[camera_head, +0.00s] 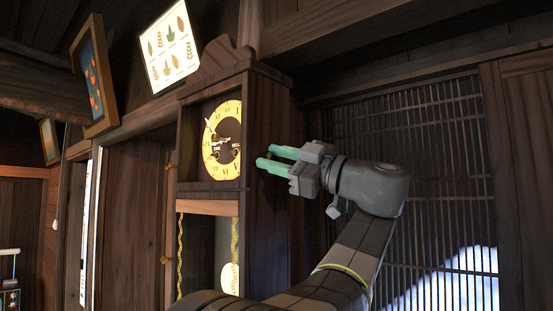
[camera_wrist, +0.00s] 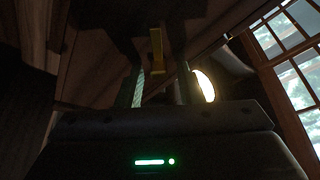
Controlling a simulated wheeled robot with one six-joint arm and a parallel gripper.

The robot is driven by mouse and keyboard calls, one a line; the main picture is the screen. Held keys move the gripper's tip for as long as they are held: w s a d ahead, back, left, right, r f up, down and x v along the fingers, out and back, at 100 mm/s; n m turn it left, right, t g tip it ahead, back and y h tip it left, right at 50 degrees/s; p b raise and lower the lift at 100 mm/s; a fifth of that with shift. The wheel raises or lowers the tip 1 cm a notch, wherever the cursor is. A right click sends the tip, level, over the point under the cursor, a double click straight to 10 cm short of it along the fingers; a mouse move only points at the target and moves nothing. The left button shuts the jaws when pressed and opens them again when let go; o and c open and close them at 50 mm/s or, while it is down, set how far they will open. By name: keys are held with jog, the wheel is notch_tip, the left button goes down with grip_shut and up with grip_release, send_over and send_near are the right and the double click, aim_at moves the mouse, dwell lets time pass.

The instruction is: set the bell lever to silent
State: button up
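The clock (camera_head: 222,140) has a dark wooden case and a yellow dial with dark numerals. My gripper (camera_head: 264,156) has green fingers pointing at the right side of the case, close to it. Its two fingers are apart. In the wrist view, a narrow brass bar, which looks like the bell lever (camera_wrist: 156,48), stands upright in the picture between the lines of the two fingers. I cannot tell whether a finger touches it. The lever does not show clearly in the head view, nor do any setting marks.
Below the dial is an opening with gold chains (camera_head: 180,255) and a pale disc (camera_head: 229,277). A plant picture (camera_head: 170,45) and another framed picture (camera_head: 93,75) hang to the left. A slatted screen (camera_head: 430,130) is behind my arm. The wrist view shows a window (camera_wrist: 290,60) at right.

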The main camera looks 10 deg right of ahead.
dwell(0.3)
jog(key=b+v, duration=0.2)
jog(key=v, duration=1.2)
jog(key=shift+b, duration=0.35)
jog(key=shift+w+a+r, duration=0.1)
jog(key=shift+w+a, duration=0.05)
jog(key=p+x, duration=0.2)
jog(key=x, duration=1.1)
jog(key=shift+w+a+r+p, duration=0.15)
jog(key=shift+w+a+p, duration=0.05)
jog(key=shift+a+p, duration=0.2)
jog(key=shift+d+m, duration=0.2)
jog(key=shift+m, duration=0.3)
jog(key=shift+n, duration=0.3)
